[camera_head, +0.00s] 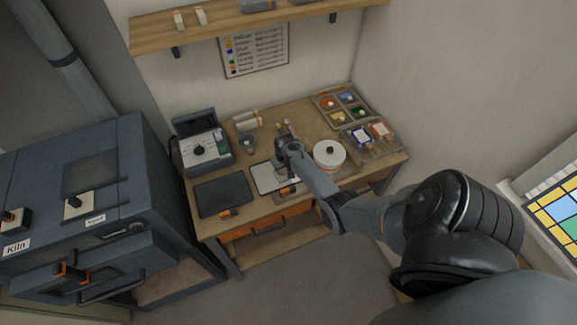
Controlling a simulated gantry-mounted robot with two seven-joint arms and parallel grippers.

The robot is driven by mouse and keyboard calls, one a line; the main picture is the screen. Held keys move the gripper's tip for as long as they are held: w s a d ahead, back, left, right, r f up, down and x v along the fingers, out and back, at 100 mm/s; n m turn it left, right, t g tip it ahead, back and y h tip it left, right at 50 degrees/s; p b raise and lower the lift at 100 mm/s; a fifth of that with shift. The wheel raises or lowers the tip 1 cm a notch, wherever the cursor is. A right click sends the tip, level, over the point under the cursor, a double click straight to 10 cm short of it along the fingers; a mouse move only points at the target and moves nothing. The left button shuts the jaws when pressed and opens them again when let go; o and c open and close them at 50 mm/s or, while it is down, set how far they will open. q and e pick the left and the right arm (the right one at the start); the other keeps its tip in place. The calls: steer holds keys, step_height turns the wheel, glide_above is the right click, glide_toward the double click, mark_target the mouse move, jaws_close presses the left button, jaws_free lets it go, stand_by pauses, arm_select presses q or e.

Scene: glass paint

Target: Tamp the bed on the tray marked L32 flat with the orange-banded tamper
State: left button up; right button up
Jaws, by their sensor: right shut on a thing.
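My right gripper (291,164) points down over the pale-bedded tray (265,184) at the bench's front middle. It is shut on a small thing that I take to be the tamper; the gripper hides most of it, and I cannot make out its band. I cannot tell if it touches the bed. A dark tray (212,197) with an orange front tab lies to the left. The tray markings are too small to read, so I cannot tell which is L32. My left gripper is not in view.
A sectioned colour box (341,104) is at back right. The kiln (85,205) stands left of the bench.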

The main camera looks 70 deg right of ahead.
steer(key=shift+w+a, duration=0.35)
steer(key=shift+a, duration=0.05)
steer(key=shift+f, duration=0.15)
steer(key=shift+f+b, duration=0.5)
steer(key=shift+f, duration=0.15)
steer(key=shift+f, duration=0.25)
stand_by(0.5)
stand_by(0.8)
